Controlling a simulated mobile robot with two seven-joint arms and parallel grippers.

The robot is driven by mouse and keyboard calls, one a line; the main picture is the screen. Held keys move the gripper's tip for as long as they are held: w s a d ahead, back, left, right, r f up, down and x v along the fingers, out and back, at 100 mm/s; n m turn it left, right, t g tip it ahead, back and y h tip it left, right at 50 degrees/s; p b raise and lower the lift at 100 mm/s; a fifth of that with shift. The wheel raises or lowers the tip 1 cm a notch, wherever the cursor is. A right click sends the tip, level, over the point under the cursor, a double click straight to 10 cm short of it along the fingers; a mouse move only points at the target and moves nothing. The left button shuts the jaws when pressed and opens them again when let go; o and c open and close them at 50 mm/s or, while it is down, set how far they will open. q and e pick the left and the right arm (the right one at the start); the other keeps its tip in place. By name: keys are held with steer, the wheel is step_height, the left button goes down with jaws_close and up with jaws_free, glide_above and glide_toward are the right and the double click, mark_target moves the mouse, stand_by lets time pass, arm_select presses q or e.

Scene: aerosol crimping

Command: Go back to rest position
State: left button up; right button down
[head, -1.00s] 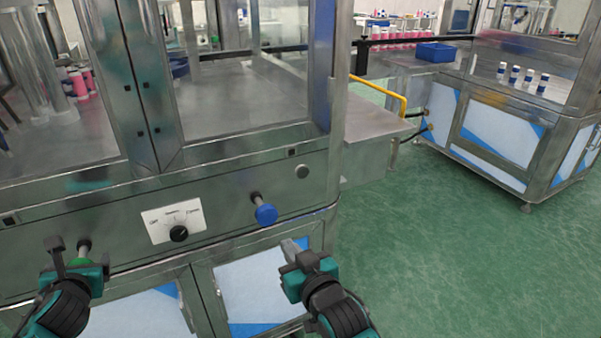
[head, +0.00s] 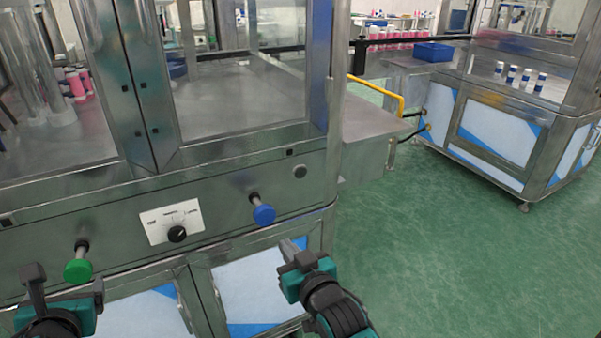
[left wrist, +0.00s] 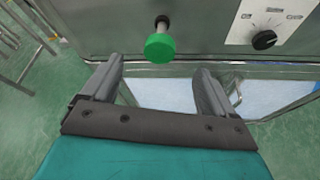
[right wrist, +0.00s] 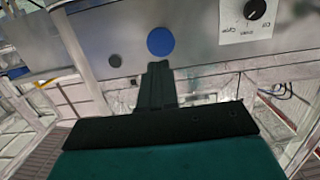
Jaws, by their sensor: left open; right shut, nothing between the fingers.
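My left gripper (head: 36,284) is at the lower left of the head view, in front of the machine panel and below the green knob (head: 78,263). In the left wrist view its two fingers (left wrist: 162,90) stand apart with nothing between them, and the green knob (left wrist: 160,46) is beyond them, not touched. My right gripper (head: 292,247) is low in front of the panel, below and right of the blue knob (head: 263,214). In the right wrist view its fingers (right wrist: 157,75) are together and empty, with the blue knob (right wrist: 160,41) just beyond the tips.
A selector dial (head: 177,234) on a white plate sits between the two knobs. The steel machine panel (head: 120,222) is close in front of both grippers. The green floor (head: 440,270) is clear at right. A second machine with a blue bin (head: 435,52) stands farther back.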

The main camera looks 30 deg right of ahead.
arm_select(q)
steer(key=shift+s+r, duration=0.15)
steer(key=shift+s, duration=0.3)
steer(key=s+d+f+n+g+h+p, duration=0.15)
steer(key=s+d+f+n+h, duration=0.3)
steer(key=s+f+n, duration=0.8)
steer(key=s+a+f+n, duration=0.1)
steer(key=s+n, duration=0.2)
steer(key=n, duration=0.4)
steer(key=s+a+n+g, duration=0.1)
steer(key=s+n, duration=0.1)
steer(key=n, duration=0.6)
steer(key=s+a+f+n+y, duration=0.1)
steer(key=s+n, duration=0.2)
steer(key=n, duration=0.5)
steer(key=shift+s+a+f+p, duration=0.2)
steer(key=shift+s+f+p, duration=0.1)
steer(key=shift+f+p, duration=0.05)
arm_select(e)
steer(key=s+a+f+n+g+y, duration=0.1)
steer(key=s+f+g, duration=0.1)
steer(key=s+f, duration=0.3)
steer(key=s+a+f+n+g+y, duration=0.1)
steer(key=s+f+g, duration=0.2)
steer(key=s, duration=0.9)
step_height(320, 180, down, 4)
steer(key=shift+s+a+r+n, duration=0.15)
steer(key=shift+s+r+n, duration=0.05)
steer(key=shift+s+n, duration=0.1)
